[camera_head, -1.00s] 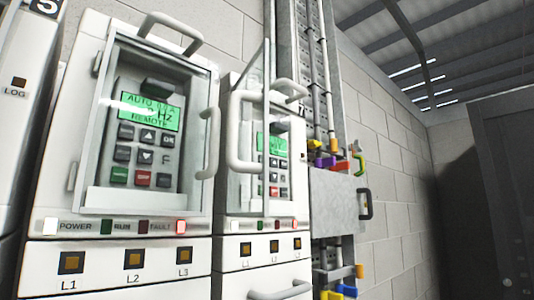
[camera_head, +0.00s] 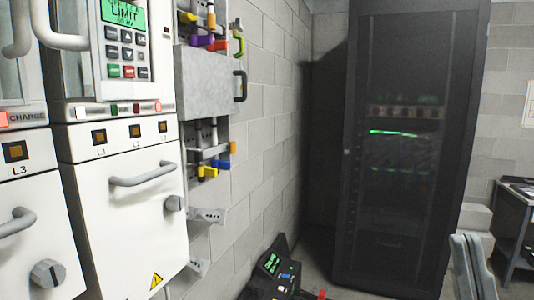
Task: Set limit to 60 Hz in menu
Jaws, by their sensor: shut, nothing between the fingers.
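The drive's keypad (camera_head: 126,55) is at the top left, on a white cabinet. Its green display (camera_head: 124,13) is cut by the top edge. The word LIMIT is legible; the smaller lines above and below it are hard to read. Grey, green and red keys sit under the display. A row of lamps (camera_head: 118,109) runs below, with the right one lit red. A large pale handle (camera_head: 62,38) stands left of the keypad.
A lower door with a bar handle (camera_head: 143,175) and a knob (camera_head: 174,204) projects at left. A keypad-like device (camera_head: 270,263) lies low in the middle. A dark rack (camera_head: 405,150) stands at the back, a bench (camera_head: 517,215) at right.

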